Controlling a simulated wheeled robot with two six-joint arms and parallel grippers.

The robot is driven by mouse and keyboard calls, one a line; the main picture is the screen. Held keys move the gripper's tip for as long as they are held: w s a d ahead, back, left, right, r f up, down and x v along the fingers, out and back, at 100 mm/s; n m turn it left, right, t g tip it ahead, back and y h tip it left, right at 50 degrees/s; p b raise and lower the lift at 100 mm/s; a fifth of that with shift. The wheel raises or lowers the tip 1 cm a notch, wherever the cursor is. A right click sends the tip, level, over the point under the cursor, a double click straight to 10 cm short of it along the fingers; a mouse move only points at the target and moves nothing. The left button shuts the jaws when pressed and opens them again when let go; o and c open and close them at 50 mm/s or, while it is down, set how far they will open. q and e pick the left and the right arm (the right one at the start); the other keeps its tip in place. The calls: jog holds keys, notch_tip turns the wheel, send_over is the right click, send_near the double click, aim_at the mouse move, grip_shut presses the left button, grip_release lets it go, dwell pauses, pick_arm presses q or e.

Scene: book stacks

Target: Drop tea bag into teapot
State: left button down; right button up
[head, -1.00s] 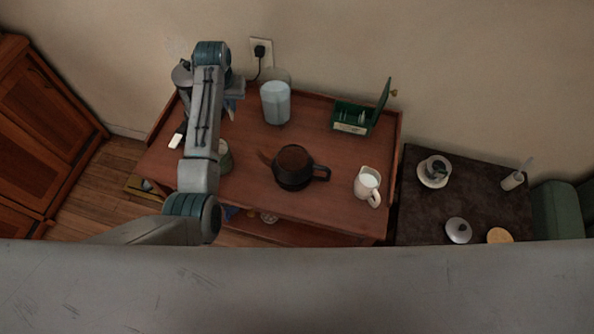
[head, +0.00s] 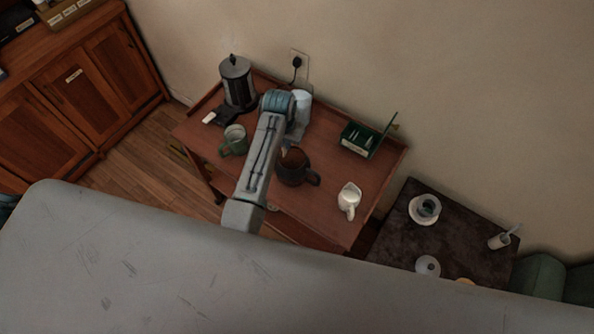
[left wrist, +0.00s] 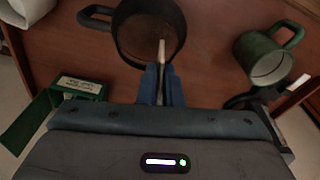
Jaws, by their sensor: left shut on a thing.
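The teapot (head: 293,170) is a dark, open pot with a handle, standing on the wooden trolley; its brown inside shows in the left wrist view (left wrist: 148,40). My left gripper (left wrist: 162,75) has its blue fingers shut on a thin pale thing, seen edge-on, that looks like the tea bag (left wrist: 162,52). In the wrist view the bag overlaps the near part of the teapot's opening; its height above the rim I cannot tell. A green tea box (head: 358,140) stands open at the trolley's back right. My right gripper is not in view.
On the trolley (head: 325,215), a green mug (head: 235,140) and a dark kettle (head: 238,88) stand left of the teapot. A dark side table (head: 390,240) holds a cup and saucer.

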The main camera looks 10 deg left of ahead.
pick_arm(q)
notch_tip(320, 180, down, 3)
jog(key=shift+f, duration=0.1)
jog(key=shift+d+f, duration=0.1)
jog(key=shift+f, duration=0.55)
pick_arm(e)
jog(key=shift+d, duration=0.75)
